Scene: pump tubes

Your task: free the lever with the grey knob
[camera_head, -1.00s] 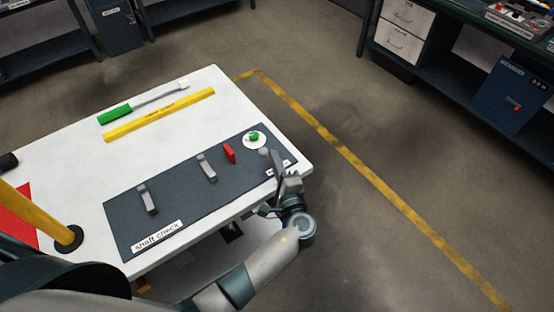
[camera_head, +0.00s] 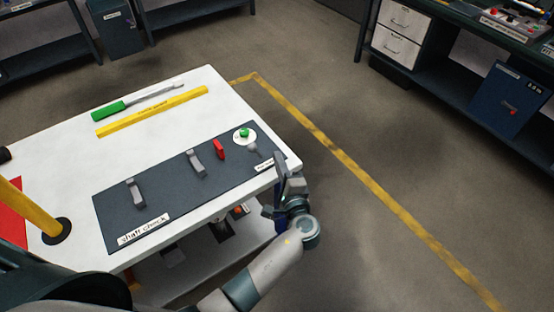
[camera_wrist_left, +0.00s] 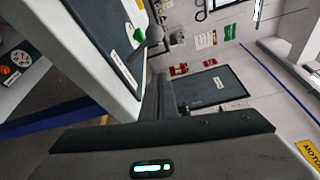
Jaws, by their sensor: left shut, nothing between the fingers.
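The grey knob (camera_head: 254,147) of the lever stands near the right end of the dark panel (camera_head: 150,195), beside a green button on a white disc. A small white label (camera_head: 264,165) lies in front of it. In the left wrist view the grey knob (camera_wrist_left: 154,35) shows just beyond the fingertips, at the panel's edge. My left gripper (camera_head: 279,157) is at the table's right edge, to the right of the knob. It is shut and empty. Whether it touches the lever cannot be told. My right gripper is not in view.
The panel also carries a green button (camera_head: 244,132), a red lever (camera_head: 218,149) and two grey brackets. A yellow bar (camera_head: 152,112) and a green-handled tool (camera_head: 108,110) lie behind. A yellow post (camera_head: 32,212) stands at left. Floor right of the table is clear.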

